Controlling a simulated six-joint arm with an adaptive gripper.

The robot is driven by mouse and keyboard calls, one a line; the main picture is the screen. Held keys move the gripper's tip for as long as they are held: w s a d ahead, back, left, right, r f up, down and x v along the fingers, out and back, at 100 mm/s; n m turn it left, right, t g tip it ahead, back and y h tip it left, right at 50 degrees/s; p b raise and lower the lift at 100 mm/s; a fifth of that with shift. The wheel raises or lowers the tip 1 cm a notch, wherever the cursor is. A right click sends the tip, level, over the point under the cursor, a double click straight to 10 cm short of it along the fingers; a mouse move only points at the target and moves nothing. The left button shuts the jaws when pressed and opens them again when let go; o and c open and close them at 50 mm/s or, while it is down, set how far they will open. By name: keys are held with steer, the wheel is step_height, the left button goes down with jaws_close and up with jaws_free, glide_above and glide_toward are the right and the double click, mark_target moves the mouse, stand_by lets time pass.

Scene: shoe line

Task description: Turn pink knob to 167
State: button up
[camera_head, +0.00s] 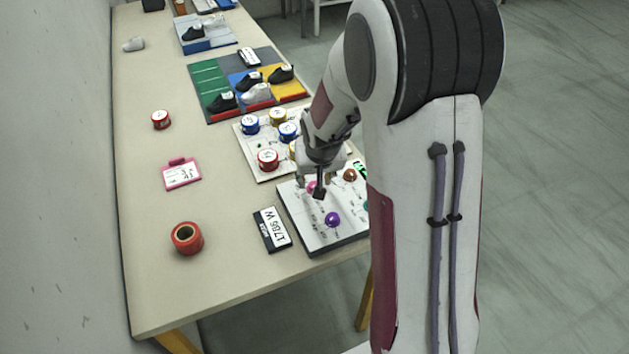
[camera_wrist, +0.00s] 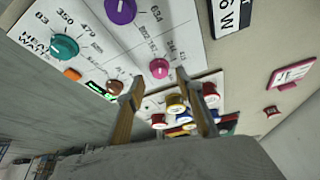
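The pink knob (camera_wrist: 158,68) sits on a white panel (camera_wrist: 95,50) with printed numbers around its knobs. In the head view the pink knob (camera_head: 311,187) is partly hidden by my gripper (camera_head: 322,186). In the wrist view my gripper (camera_wrist: 158,82) has its two fingers well apart with nothing between them. The pink knob shows beyond the fingertips, between them in the picture. I cannot tell how far the fingers are above the panel.
A purple knob (camera_head: 332,219), a teal knob (camera_wrist: 64,46) and a brown knob (camera_head: 350,175) share the panel. A "1786 W" label plate (camera_head: 272,230) lies left of it. Several coloured round tins stand on a board (camera_head: 247,155) behind.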

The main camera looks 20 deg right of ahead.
steer(key=shift+x, duration=1.1)
jaws_close()
